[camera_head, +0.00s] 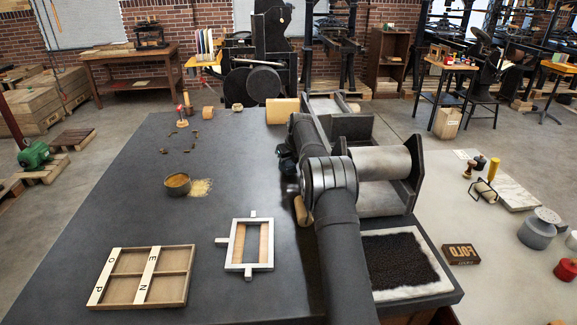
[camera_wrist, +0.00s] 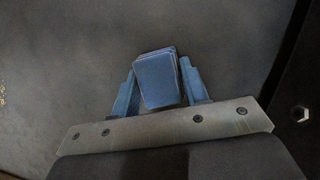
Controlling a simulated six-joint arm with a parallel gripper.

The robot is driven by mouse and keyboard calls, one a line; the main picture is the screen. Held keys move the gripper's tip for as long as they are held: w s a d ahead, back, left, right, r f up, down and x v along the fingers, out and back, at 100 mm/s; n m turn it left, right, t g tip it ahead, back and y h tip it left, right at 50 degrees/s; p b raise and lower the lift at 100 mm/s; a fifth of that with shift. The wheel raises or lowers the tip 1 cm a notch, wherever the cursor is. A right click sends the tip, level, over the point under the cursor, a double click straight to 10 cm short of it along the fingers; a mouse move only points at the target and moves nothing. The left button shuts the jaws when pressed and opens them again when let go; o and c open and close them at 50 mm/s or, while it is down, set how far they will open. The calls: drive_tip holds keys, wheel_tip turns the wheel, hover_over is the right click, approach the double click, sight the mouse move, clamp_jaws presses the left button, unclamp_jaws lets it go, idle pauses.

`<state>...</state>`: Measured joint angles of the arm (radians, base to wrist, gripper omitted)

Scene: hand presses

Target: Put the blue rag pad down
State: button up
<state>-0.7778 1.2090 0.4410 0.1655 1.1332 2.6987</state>
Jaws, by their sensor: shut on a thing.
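The blue rag pad (camera_wrist: 158,88) is a small stacked block in the wrist view. My gripper (camera_wrist: 159,66) is shut on it, with one blue finger at each side. Dark grey surface shows around and beyond the pad; whether the pad touches it or hangs above it I cannot tell. In the head view my own arm comes in from the bottom and hides the pad and the fingers.
The dark bench top (camera_head: 130,200) is largely bare. A framed tray (camera_head: 186,270), a metal frame (camera_head: 236,266) and a tin (camera_head: 177,184) beside spilled grains stand on it. A roller press (camera_head: 382,175) and a black bed (camera_head: 398,258) are right of my arm.

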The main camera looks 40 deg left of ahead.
drive_tip(key=shift+f, duration=0.4)
drive_tip(key=shift+f, duration=0.2)
drive_tip(key=o, duration=1)
drive_tip(key=shift+c, duration=0.2)
drive_tip(key=shift+r, duration=0.15)
drive_tip(key=shift+r, duration=0.25)
drive_tip(key=v, duration=1.1)
drive_tip(key=shift+s+d+r, duration=0.15)
drive_tip(key=shift+d+r, duration=0.1)
drive_tip(key=shift+d, duration=0.05)
